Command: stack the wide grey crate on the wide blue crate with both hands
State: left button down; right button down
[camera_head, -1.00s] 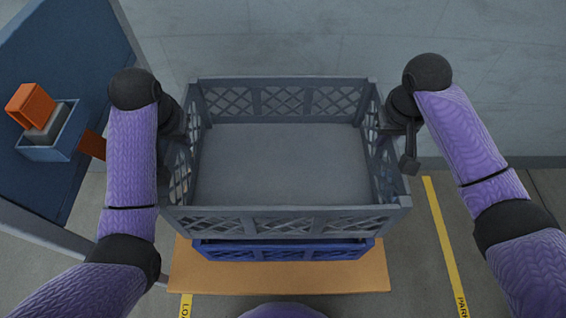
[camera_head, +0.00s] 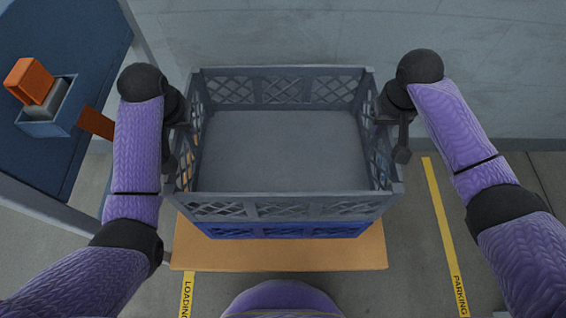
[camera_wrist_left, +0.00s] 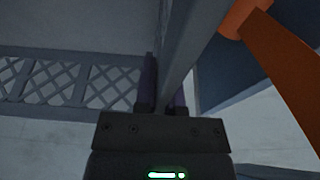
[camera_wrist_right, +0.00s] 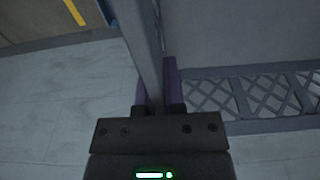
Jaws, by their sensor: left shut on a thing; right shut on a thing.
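The wide grey crate (camera_head: 283,150) is empty and looks level in the head view, above the wide blue crate (camera_head: 285,230). Only the front wall of the blue crate shows below the grey one; I cannot tell whether they touch. My left gripper (camera_head: 184,125) is shut on the grey crate's left wall; its fingers straddle the rim in the left wrist view (camera_wrist_left: 162,85). My right gripper (camera_head: 382,120) is shut on the right wall, and its fingers straddle that rim in the right wrist view (camera_wrist_right: 158,88).
The blue crate stands on a tan board (camera_head: 280,257). At the left is a blue table (camera_head: 60,150) with a small blue bin (camera_head: 48,125) and an orange object (camera_head: 28,80). A grey wall (camera_head: 480,60) is behind; yellow floor lines (camera_head: 445,235) run at the right.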

pick_arm(q)
jog(key=shift+f, duration=0.4)
pick_arm(e)
jog(key=shift+f, duration=0.45)
pick_arm(q)
jog(key=c, duration=0.7)
grip_release()
jog(key=shift+f, duration=0.1)
pick_arm(e)
jog(key=c, duration=0.7)
grip_release()
pick_arm(q)
jog(key=v, duration=0.7)
jog(key=shift+r, duration=0.2)
pick_arm(e)
jog(key=r, duration=0.4)
jog(key=s+r, duration=0.1)
jog(key=r, duration=0.7)
jog(key=shift+s, duration=0.15)
jog(key=shift+f, duration=0.1)
